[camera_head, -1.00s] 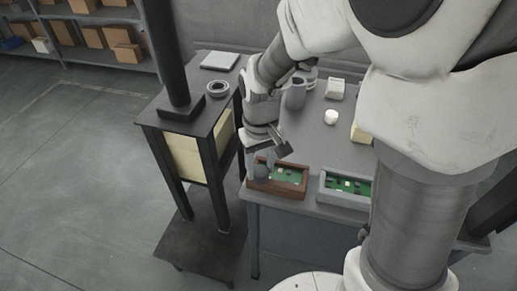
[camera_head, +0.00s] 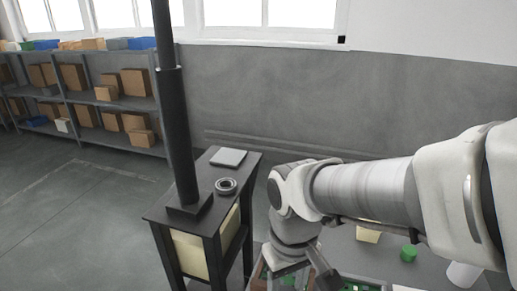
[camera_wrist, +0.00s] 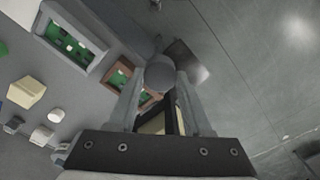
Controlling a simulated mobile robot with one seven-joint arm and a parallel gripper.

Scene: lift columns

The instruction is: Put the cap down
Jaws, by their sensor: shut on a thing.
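My gripper (camera_wrist: 159,88) is shut on a grey, round-ended thing, which I take to be the cap (camera_wrist: 160,70). It sits between the two fingertips in the wrist view. In the head view my wrist reaches down to the lower edge, and the cap is hidden or cut off there. The brown-framed box with a green board (camera_wrist: 118,76) lies just left of the fingers in the wrist view. I cannot tell whether the cap touches anything.
A dark stand (camera_head: 240,168) with a pole holds a dark ring (camera_head: 226,186) and a pale flat plate (camera_head: 229,157). A grey-framed box (camera_wrist: 68,42), a cream block (camera_wrist: 26,91) and a green cylinder (camera_head: 408,253) are on the bench. Shelves (camera_head: 110,97) stand behind.

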